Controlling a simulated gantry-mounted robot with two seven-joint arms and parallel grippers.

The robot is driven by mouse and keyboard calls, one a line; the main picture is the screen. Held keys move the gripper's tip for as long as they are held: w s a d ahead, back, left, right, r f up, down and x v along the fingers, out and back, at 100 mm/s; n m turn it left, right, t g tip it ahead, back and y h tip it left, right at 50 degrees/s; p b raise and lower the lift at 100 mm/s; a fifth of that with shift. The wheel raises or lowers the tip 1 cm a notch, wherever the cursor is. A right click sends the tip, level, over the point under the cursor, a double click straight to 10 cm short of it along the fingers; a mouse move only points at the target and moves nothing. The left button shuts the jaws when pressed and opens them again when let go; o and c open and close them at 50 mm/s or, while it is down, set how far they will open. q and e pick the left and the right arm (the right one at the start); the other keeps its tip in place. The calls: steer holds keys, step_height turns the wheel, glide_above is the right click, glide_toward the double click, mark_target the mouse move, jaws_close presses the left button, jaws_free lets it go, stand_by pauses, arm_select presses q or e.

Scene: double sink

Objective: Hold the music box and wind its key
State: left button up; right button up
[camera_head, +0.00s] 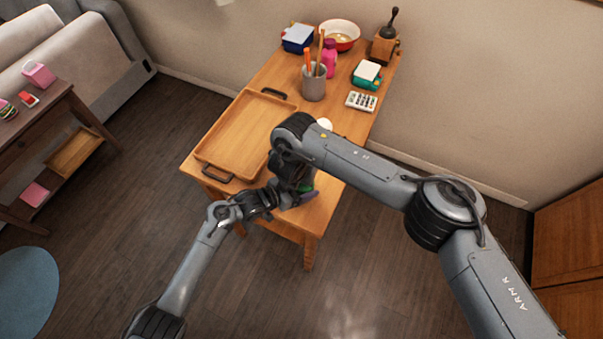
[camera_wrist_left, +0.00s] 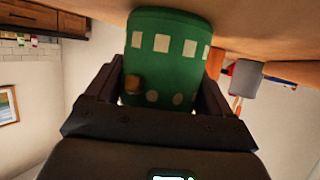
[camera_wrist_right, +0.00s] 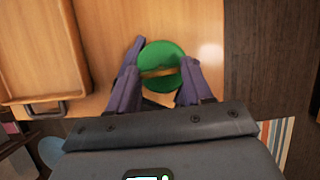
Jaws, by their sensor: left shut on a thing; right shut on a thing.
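The music box (camera_wrist_left: 166,57) is a green cylinder with pale square marks and a small brown-gold knob on its side. My left gripper (camera_wrist_left: 160,85) is shut around its body, one finger on each side. In the right wrist view I look down on its round green top (camera_wrist_right: 160,56), with a gold bar-shaped key (camera_wrist_right: 158,72) across it. My right gripper (camera_wrist_right: 158,80) is shut on the key from above. In the head view only a bit of green (camera_head: 306,187) shows at the table's front edge; my arms hide the rest.
A wooden tray (camera_head: 205,156) with dark handles lies on the left of the table. A grey cup (camera_head: 314,85) of utensils, a pink bottle (camera_head: 329,56), a red-rimmed bowl (camera_head: 345,32), a grinder (camera_head: 384,46) and small boxes stand toward the back.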

steer(key=shift+a+f+m+g+h, duration=0.1)
steer(key=shift+m+g+h, duration=0.15)
steer(key=shift+m, duration=0.6)
steer(key=shift+a+r+m+g+h, duration=0.1)
steer(key=shift+m+g+h, duration=0.15)
steer(key=shift+m, duration=0.65)
steer(key=shift+a+f+m+g+h, duration=0.1)
steer(key=shift+m+g+h, duration=0.15)
steer(key=shift+m, duration=0.6)
steer(key=shift+w+a+r+m, duration=0.2)
steer(key=shift+w+r+m, duration=0.1)
steer(key=shift+m, duration=0.7)
steer(key=shift+s+d+f+m+g+h, duration=0.15)
steer(key=shift+s+m+g+h, duration=0.1)
steer(key=shift+m+g, duration=0.15)
